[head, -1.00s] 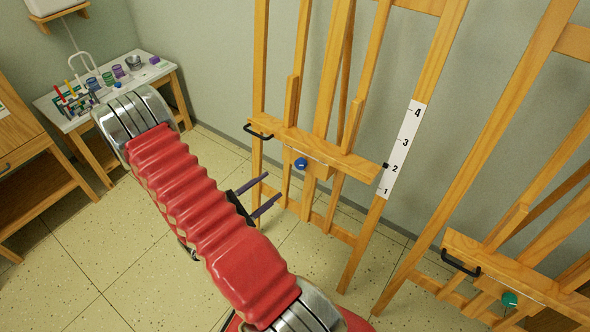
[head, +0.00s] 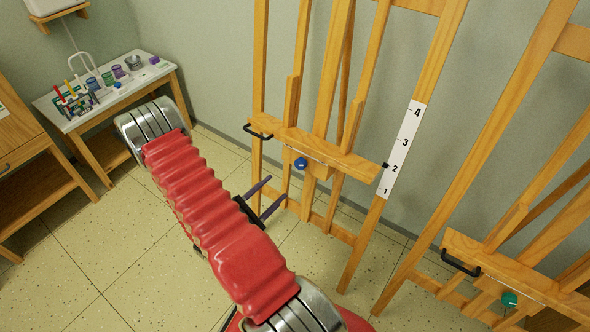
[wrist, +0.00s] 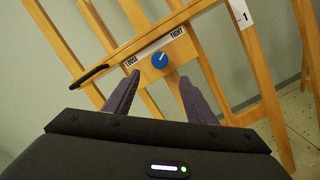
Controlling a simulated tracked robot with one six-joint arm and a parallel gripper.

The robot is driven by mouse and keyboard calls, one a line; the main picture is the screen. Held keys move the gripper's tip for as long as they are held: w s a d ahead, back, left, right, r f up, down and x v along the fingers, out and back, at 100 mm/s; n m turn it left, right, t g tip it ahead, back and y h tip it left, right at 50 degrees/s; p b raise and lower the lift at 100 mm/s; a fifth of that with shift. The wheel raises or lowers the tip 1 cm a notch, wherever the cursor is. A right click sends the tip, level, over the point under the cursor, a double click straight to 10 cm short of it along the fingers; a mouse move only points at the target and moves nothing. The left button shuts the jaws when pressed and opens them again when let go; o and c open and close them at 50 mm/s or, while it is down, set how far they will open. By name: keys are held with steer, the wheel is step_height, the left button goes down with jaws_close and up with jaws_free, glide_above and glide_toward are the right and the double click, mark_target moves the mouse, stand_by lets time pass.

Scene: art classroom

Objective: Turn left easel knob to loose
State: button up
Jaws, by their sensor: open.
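The left easel (head: 325,80) is wooden, with a blue knob (head: 301,164) under its tray ledge. In the wrist view the blue knob (wrist: 160,60) sits below a white label (wrist: 153,47) reading LOOSE at left and TIGHT at right. A pale pointer line on the knob tilts up and to the right, toward TIGHT. My gripper (head: 272,199) is below and to the left of the knob in the head view. In the wrist view my gripper (wrist: 158,88) is open and empty, its purple fingers apart. The knob shows beyond and between them, not touched.
A black handle (head: 258,132) juts from the left end of the ledge. A second easel (head: 520,215) with a green knob (head: 509,299) stands at right. A side table (head: 150,75) with art supplies is at back left. Tiled floor around my arm is clear.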

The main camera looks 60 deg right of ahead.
mark_target(299, 166)
steer(key=x, duration=1.2)
steer(key=shift+d, duration=0.1)
steer(key=shift+c, duration=0.5)
steer(key=c, duration=0.9)
steer(key=shift+c, duration=0.2)
